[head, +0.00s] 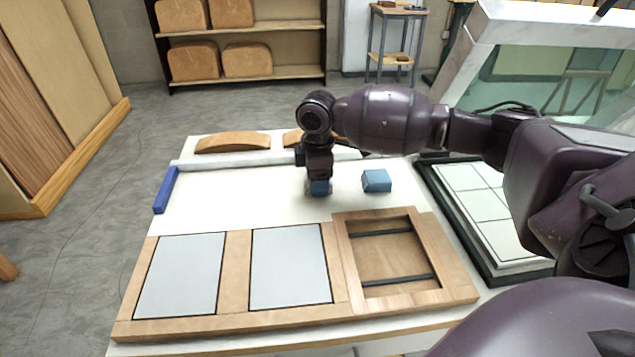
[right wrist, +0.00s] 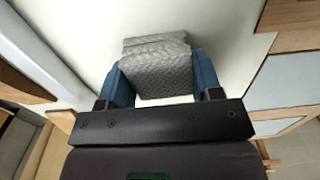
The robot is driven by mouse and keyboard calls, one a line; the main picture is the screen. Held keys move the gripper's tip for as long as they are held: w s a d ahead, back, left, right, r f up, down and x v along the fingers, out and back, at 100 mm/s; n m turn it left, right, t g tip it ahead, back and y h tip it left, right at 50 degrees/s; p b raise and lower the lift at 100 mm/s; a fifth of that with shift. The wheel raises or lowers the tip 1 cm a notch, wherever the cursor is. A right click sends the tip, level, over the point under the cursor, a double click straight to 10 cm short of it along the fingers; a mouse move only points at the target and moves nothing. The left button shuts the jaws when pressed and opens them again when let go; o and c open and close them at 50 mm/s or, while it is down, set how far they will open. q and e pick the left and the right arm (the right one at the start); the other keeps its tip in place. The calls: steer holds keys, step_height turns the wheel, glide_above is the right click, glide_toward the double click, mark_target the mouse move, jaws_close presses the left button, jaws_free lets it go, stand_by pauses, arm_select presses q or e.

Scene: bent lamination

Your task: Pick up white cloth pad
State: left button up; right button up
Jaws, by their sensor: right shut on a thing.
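In the right wrist view, the white cloth pad (right wrist: 160,76) looks light grey with a woven, quilted texture. It sits between the two blue fingertips of my right gripper (right wrist: 163,82), which is shut on it. In the head view, my right gripper (head: 319,188) points down over the white table top, left of a blue block. The pad is mostly hidden by the gripper there, and I cannot tell whether it touches the table. My left gripper is not in view.
The blue block (head: 377,181) lies on the white table (head: 230,207). A wooden frame with two grey panels (head: 183,275) and an open wooden frame (head: 350,222) lie at the front. A blue bar (head: 166,190) is at the left edge. Curved wooden pieces (head: 233,143) lie at the back.

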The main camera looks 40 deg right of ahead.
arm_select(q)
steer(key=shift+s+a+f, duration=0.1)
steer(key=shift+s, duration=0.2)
arm_select(e)
steer(key=shift+c, duration=0.5)
arm_select(q)
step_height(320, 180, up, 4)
steer(key=p, duration=0.4)
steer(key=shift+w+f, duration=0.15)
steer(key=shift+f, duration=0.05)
arm_select(e)
step_height(320, 180, up, 20)
